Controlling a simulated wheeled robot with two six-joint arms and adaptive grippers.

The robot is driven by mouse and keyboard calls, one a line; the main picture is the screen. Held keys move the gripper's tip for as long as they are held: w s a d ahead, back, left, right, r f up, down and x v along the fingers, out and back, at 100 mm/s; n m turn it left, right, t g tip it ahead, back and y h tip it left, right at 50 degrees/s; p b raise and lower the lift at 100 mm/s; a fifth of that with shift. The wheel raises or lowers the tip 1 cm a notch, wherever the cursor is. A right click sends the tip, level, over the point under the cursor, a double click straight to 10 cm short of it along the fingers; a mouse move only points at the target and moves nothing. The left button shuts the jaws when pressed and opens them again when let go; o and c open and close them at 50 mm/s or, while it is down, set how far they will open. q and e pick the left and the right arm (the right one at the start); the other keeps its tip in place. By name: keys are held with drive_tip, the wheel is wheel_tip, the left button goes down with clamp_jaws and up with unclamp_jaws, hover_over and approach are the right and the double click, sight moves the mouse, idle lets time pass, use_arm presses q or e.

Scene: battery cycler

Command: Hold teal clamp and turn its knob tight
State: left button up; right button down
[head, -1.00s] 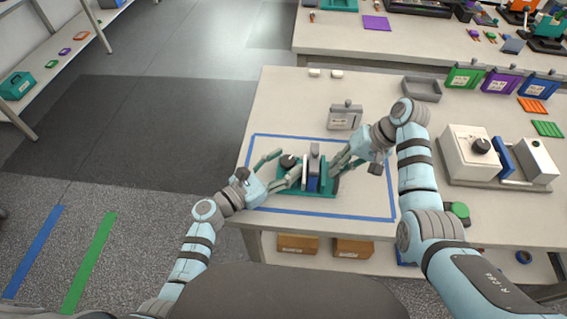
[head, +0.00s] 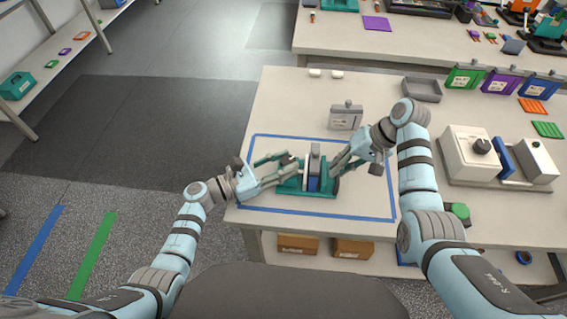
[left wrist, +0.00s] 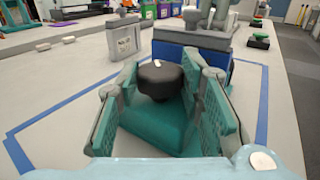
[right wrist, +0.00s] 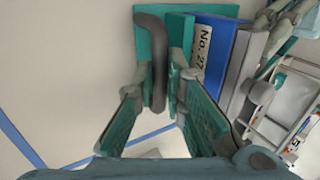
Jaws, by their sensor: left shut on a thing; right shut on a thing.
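The teal clamp (head: 305,191) lies inside the blue taped outline on the table, with a blue block labelled No. 27 (right wrist: 213,50) held in it. Its round black knob (left wrist: 160,79) stands on the clamp's left part. My left gripper (head: 286,169) reaches in from the left, with one finger on each side of the knob, shut on it; the fingers partly hide the knob in the head view. My right gripper (head: 336,168) is shut on the clamp's right end. In the right wrist view its fingers close around a dark grey curved bar (right wrist: 153,60) beside a teal plate.
A grey labelled block (head: 345,117) stands behind the clamp. A grey tray (head: 421,89) and green, purple and blue packs stand at the back right. A white device with a black dial (head: 470,152) is to the right. The table left of the clamp is clear.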

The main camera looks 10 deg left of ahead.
use_arm(q)
drive_tip(key=m+g, duration=0.1)
drive_tip(key=m+g+h, duration=0.2)
drive_tip(key=g, duration=0.1)
drive_tip(key=shift+w+a+f, duration=0.1)
drive_tip(key=shift+w+f, duration=0.05)
drive_tip(key=shift+w, duration=0.1)
drive_tip(key=shift+g, duration=0.3)
drive_tip(key=shift+s+r+m+g, duration=0.1)
drive_tip(key=shift+r+m+g, duration=0.1)
drive_tip(key=shift+m+g, duration=0.1)
drive_tip(key=o, duration=1.2)
drive_tip(key=shift+a, duration=0.15)
drive_tip(key=v, duration=0.7)
drive_tip(key=shift+a+f, duration=0.1)
drive_tip(key=shift+f, duration=0.05)
